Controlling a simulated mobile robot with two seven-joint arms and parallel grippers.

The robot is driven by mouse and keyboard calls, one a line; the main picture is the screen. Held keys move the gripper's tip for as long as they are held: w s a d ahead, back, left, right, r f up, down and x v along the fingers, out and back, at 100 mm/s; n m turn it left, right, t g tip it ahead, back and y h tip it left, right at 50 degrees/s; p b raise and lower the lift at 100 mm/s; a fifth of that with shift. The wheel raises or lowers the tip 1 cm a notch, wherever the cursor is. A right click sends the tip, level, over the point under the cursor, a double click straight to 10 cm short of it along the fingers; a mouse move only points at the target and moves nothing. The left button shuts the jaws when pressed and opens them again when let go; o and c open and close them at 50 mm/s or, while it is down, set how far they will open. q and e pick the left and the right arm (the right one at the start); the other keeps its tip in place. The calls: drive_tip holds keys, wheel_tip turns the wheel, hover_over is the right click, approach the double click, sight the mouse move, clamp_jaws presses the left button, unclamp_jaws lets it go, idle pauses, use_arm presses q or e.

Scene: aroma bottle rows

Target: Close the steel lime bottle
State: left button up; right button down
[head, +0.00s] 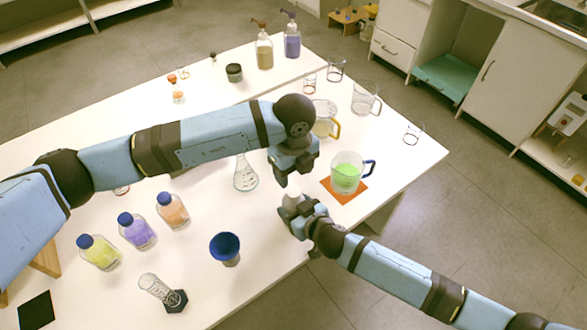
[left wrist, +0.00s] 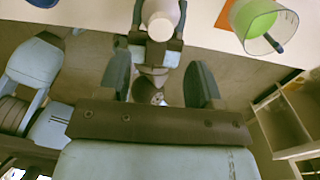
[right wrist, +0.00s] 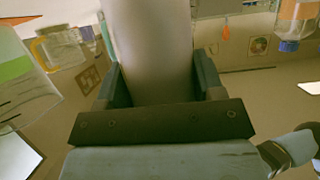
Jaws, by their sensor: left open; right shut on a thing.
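A pale grey-white bottle (head: 292,198) is in my right gripper (head: 299,211), just off the table's front edge. In the right wrist view the bottle (right wrist: 152,45) fills the upper middle, between the fingers. My left gripper (head: 291,176) is above it, pointing down, open and empty. In the left wrist view the bottle's round cream top (left wrist: 160,27) lies ahead of the open fingers, apart from them. I cannot tell whether that top is a cap or an open mouth. No separate loose cap can be made out.
A mug of green liquid (head: 346,177) stands on an orange mat (head: 329,190) close to the right of both grippers. A flask (head: 246,174), a blue funnel-like cup (head: 225,247) and blue-capped bottles (head: 136,230) stand to the left. Glass jugs (head: 366,98) stand behind.

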sight(293, 192)
use_arm(q)
drive_tip(key=shift+f, duration=0.1)
drive_tip(key=shift+f, duration=3.9)
drive_tip(key=c, duration=0.9)
drive_tip(key=m, duration=0.3)
drive_tip(key=shift+c, duration=0.3)
drive_tip(key=o, duration=1)
